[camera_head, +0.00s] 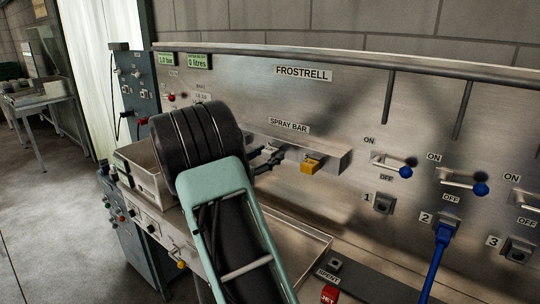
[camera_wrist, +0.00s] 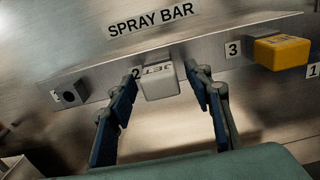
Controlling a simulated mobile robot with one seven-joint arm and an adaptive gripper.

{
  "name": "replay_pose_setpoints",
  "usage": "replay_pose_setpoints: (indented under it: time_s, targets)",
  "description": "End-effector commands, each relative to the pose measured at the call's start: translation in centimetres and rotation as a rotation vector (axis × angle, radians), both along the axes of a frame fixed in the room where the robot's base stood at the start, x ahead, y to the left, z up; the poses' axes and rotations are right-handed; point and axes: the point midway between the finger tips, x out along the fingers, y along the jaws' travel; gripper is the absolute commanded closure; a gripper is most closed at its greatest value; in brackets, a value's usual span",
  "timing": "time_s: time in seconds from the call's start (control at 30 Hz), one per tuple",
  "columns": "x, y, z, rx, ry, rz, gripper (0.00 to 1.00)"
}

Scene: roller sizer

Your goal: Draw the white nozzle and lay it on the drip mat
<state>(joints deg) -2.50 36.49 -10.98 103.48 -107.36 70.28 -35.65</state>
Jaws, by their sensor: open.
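The white nozzle (camera_wrist: 160,83), a small block lettered JET, sits in the spray bar (camera_wrist: 205,40) beside a label 2. In the wrist view my gripper (camera_wrist: 161,75) is open, with one finger on each side of the nozzle. I cannot tell whether either finger touches it. In the head view my gripper (camera_head: 268,160) reaches the spray bar (camera_head: 335,158), and my arm and fingers hide much of the nozzle. I cannot surely identify the drip mat; a dark strip (camera_head: 375,290) lies on the bench at the bottom.
A yellow nozzle (camera_wrist: 282,52) sits in the bar to the right of the white one; an empty socket (camera_wrist: 70,96) is to the left. A blue hose (camera_head: 436,262) hangs at outlet 2. Blue-knobbed levers (camera_head: 405,172) project from the panel.

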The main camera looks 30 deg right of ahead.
Motion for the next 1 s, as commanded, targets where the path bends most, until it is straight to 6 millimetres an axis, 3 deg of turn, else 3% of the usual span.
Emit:
replay_pose_setpoints:
  time_s: [0.67,1.0]
  targets:
    - [-0.06,-0.09,0.05,-0.001,0.0,-0.002,0.54]
    - [-0.06,-0.07,0.05,-0.001,0.0,-0.001,0.89]
